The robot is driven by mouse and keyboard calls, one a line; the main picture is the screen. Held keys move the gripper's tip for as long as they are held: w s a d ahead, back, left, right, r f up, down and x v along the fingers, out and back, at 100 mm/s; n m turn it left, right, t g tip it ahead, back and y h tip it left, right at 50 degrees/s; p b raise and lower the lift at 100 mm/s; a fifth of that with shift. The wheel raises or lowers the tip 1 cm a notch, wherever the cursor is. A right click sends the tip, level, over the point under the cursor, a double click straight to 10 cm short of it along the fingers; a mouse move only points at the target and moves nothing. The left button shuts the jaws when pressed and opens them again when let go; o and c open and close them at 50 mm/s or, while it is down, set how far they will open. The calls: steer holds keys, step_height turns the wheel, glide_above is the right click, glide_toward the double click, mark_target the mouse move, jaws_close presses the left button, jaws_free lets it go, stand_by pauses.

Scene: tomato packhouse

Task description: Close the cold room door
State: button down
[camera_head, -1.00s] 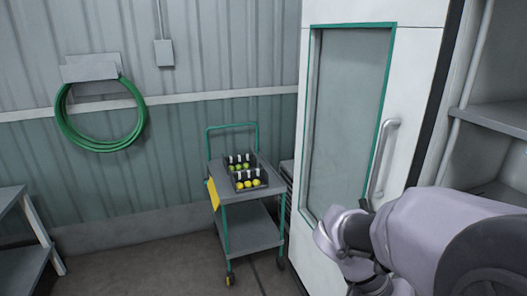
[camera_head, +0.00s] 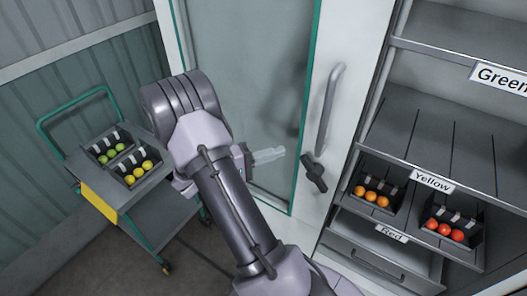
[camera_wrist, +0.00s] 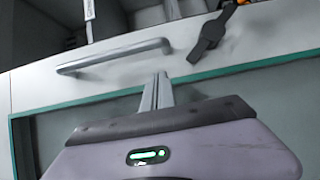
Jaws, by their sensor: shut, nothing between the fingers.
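The cold room door (camera_head: 349,118) is a white panel with a green-edged glass pane (camera_head: 250,85). It stands open, with the shelved interior showing past its right edge. A grey bar handle (camera_head: 326,112) runs up the door right of the glass; it also shows in the wrist view (camera_wrist: 113,56). A black latch-like part (camera_head: 314,173) sits below the handle. My gripper (camera_head: 282,152) is shut and empty in front of the glass, left of the latch. In the wrist view my fingers (camera_wrist: 161,78) point toward the handle's right end, seemingly apart from it.
Shelves labelled Green, Yellow and Red (camera_head: 433,181) stand at right, with a crate of orange tomatoes (camera_head: 357,202) and one of red tomatoes (camera_head: 426,246). At left is a green-framed trolley (camera_head: 68,172) with two crates. Some floor (camera_head: 95,262) is clear before it.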

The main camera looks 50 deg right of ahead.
steer(key=s+d, duration=0.5)
steer(key=s, duration=0.1)
steer(key=shift+d, duration=0.25)
steer(key=shift+a, duration=0.15)
